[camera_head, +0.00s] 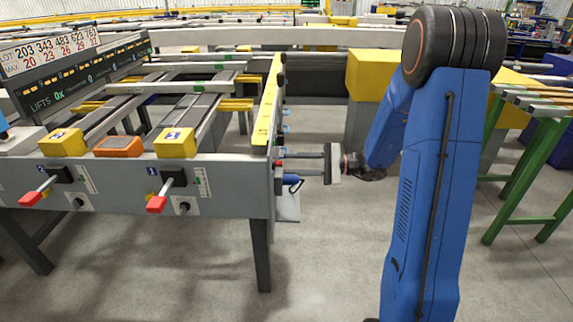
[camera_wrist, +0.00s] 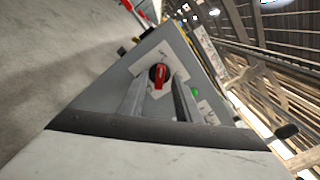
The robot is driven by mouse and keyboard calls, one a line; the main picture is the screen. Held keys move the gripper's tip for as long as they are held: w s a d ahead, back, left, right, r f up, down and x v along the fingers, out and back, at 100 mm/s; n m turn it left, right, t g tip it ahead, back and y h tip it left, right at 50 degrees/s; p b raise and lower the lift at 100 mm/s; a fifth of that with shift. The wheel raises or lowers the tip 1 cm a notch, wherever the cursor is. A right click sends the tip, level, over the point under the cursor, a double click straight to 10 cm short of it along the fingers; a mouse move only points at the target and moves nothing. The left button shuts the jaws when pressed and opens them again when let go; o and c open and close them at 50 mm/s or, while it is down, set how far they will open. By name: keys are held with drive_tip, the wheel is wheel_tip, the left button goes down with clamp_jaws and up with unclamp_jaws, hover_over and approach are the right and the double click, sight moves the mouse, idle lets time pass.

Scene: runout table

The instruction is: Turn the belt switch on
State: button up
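The belt switch (camera_wrist: 159,74) shows in the wrist view as a red rotary handle on a round black base, set on a pale plate on the grey end panel of the table. Its handle stands roughly upright in that picture. My gripper (camera_head: 283,165) points left at the table's right end in the head view, its two thin fingers apart. In the wrist view the gripper (camera_wrist: 158,88) is open, with one finger on each side of the switch in the picture. I cannot tell whether the fingertips touch the panel.
The runout table (camera_head: 235,190) fills the left, with red-handled levers (camera_head: 156,204) and yellow blocks (camera_head: 175,142) on its front. A blue hook-like part (camera_head: 293,181) hangs just below my fingers. A green stand (camera_head: 527,190) is at the right. The floor in front is clear.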

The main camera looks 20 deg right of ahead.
sight(277, 164)
drive_tip(key=shift+x, duration=1.2)
clamp_jaws()
